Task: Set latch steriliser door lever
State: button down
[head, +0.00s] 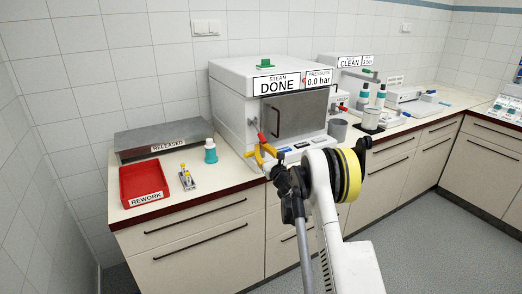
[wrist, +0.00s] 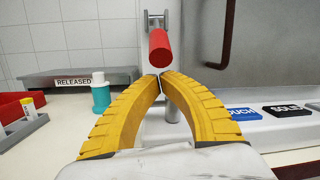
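The steriliser (head: 228,100) is a white box on the counter, with signs reading STEAM DONE and PRESSURE 0.0 bar. Its grey door (head: 295,116) looks closed. The latch lever (head: 262,137) has a red grip and sits at the door's left side, slanting down and outward. In the wrist view the red grip (wrist: 160,48) points towards me below its metal bracket. My gripper (wrist: 160,77) has yellow fingers whose tips meet just below the grip's end. They seem to hold nothing; I cannot tell if they touch the lever. It also shows in the head view (head: 262,152).
A red REWORK tray (head: 144,181), a grey RELEASED platform (head: 163,140), a small rack (head: 187,178) and a teal bottle (head: 210,151) stand left of the steriliser. A grey cup (head: 337,129) and other devices stand right.

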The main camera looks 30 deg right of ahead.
aim_at(263, 137)
jog(key=shift+s+a+r, duration=0.1)
jog(key=shift+s+r, duration=0.45)
jog(key=shift+r, duration=0.2)
jog(key=s+r+g+p, duration=0.1)
jog(key=p, duration=0.1)
jog(key=r+g+p, duration=0.2)
jog(key=s+r+g+p, duration=0.1)
jog(key=p, duration=0.1)
jog(key=shift+s+r+g+p, duration=0.2)
jog(key=shift+s+g+p, duration=0.1)
jog(key=shift+p, duration=0.1)
notch_tip(263, 137, up, 6)
jog(key=g+p, duration=0.6)
jog(key=p, duration=0.2)
jog(key=shift+s+n, duration=0.25)
jog(key=shift+n, duration=0.05)
